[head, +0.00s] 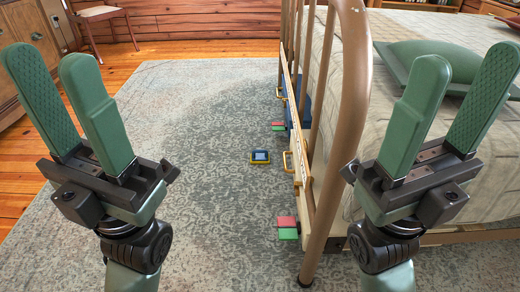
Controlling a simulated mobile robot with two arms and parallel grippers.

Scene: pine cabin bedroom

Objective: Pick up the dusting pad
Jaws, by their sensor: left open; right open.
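A small dark blue and yellow object with a pale top (260,157) lies on the rug in the middle of the head view, left of the bed's end frame. It may be the dusting pad, but it is too small to tell for sure. My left gripper (49,58) is raised at the left, fingers apart and empty. My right gripper (470,58) is raised at the right in front of the bed, also open and empty. Both grippers are well apart from the small object.
The metal bed frame (352,90) stands right of centre, with a wooden board with yellow handles (299,150) along it. Red and green blocks (287,226) sit beside it. A green cushion (400,60) lies on the bed. The patterned rug (200,200) is mostly clear. A wooden cabinet stands far left.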

